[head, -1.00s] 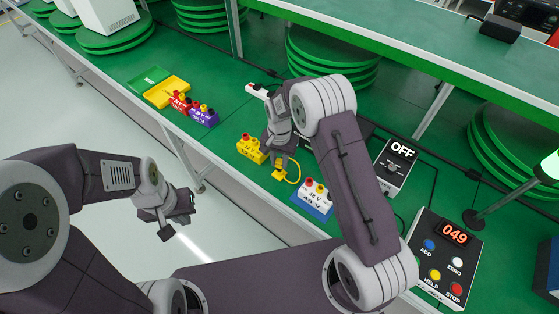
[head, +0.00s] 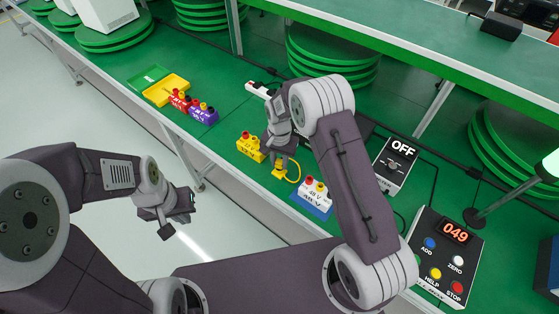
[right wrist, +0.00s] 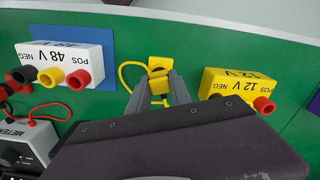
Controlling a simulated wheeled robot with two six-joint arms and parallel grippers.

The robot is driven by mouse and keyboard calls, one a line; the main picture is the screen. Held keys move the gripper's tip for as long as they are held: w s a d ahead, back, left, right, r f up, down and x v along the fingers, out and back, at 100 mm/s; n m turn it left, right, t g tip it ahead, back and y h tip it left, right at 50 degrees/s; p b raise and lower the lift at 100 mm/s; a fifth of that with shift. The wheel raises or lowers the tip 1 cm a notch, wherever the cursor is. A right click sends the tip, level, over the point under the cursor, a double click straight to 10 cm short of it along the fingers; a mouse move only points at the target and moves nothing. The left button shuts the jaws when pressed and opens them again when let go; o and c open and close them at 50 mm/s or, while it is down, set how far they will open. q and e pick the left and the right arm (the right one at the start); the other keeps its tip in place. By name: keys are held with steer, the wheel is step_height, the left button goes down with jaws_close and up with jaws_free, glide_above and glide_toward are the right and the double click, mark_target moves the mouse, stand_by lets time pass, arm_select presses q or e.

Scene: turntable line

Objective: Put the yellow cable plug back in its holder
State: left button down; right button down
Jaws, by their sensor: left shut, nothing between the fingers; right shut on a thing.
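The yellow cable plug (right wrist: 158,86) is between the fingers of my right gripper (right wrist: 161,80), which is shut on it; the fingers hide part of it. A yellow block-like piece (right wrist: 158,65) shows just past the fingertips; I cannot tell whether it is part of the plug or a separate holder. The thin yellow cable (right wrist: 123,74) loops beside it. In the head view, my right gripper (head: 280,160) points down at the yellow piece (head: 279,174) near the bench's front edge. My left gripper (head: 178,208) is shut and empty, out in front of the bench.
A yellow 12 V box (right wrist: 238,88) and a white 48 V box (right wrist: 60,60) on a blue mat stand either side of my right gripper. A meter (head: 395,165) and a button panel (head: 445,258) are to the right. Red and purple boxes (head: 203,114) stand further left.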

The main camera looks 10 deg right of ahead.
steer(key=shift+f, duration=0.1)
stand_by(0.6)
steer(key=c, duration=1.1)
jaws_free()
steer(key=shift+r+p, duration=3.25)
steer(key=shift+r, duration=0.5)
